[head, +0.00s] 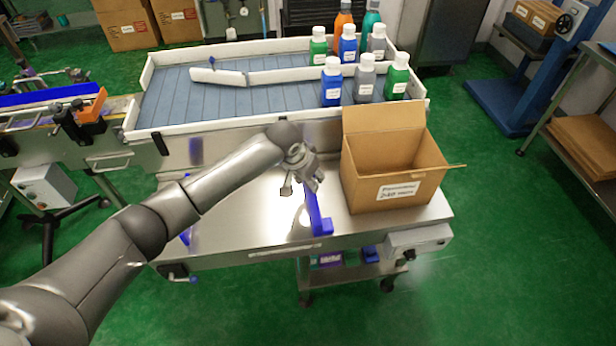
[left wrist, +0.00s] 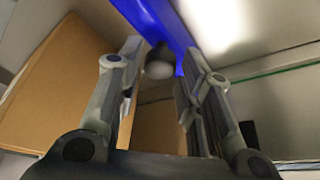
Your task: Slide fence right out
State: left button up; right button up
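The right fence (head: 318,215) is a blue bar on the steel table, just left of the cardboard box. My left gripper (head: 302,188) reaches down over its far part. In the left wrist view, the blue fence (left wrist: 150,18) runs past the fingertips. A round grey knob (left wrist: 160,62) shows between the two fingers of my left gripper (left wrist: 162,58). The fingers stand apart with gaps visible beside the knob; I cannot tell whether either touches it. My right gripper is not in view.
An open cardboard box (head: 395,165) stands close to the right of the fence. Another blue piece (head: 185,237) is at the table's left, partly behind my arm. Several bottles (head: 347,45) stand on the conveyor (head: 280,117) behind. The steel table (head: 250,225) is bare between the blue pieces.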

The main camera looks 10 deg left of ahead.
pick_arm(q)
jog(key=shift+o, duration=0.7)
jog(key=shift+a, duration=0.1)
jog(key=v, duration=1.2)
